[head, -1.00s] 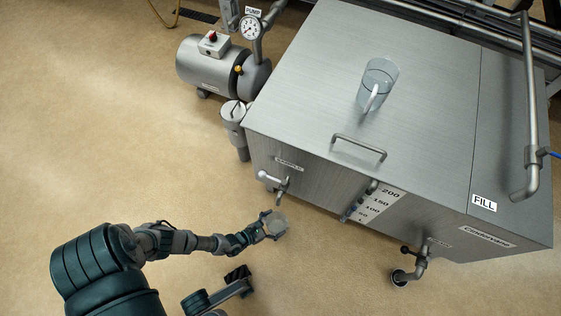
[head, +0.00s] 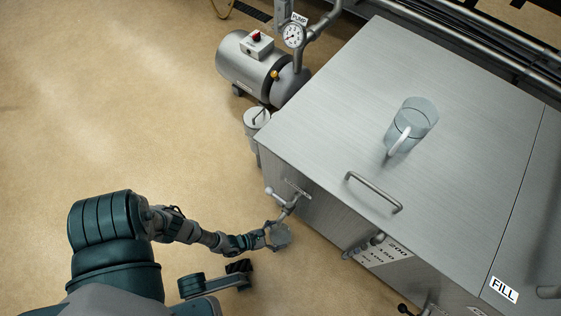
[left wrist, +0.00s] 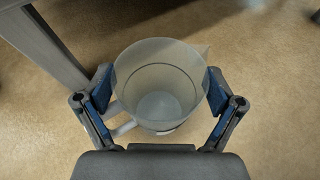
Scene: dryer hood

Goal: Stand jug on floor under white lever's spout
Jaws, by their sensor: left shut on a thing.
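My left gripper (head: 271,237) is shut on a clear jug (head: 283,237), beside the front left of the steel tank. In the left wrist view the jug (left wrist: 160,88) is upright, seen from above with its open rim between the two fingers (left wrist: 160,100), and looks empty. Its handle shows at the lower left. The white lever (head: 271,194) and its spout (head: 287,211) stick out from the tank's front. In the head view the jug is just below the spout's end. I cannot tell whether its base touches the floor. My right gripper is not in view.
The steel tank (head: 340,110) fills the right side. A second clear jug (head: 414,122) stands on its lid near a bar handle (head: 374,192). A pump (head: 258,65) and a small canister (head: 257,118) stand left of the tank. The floor (head: 110,110) at left is clear.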

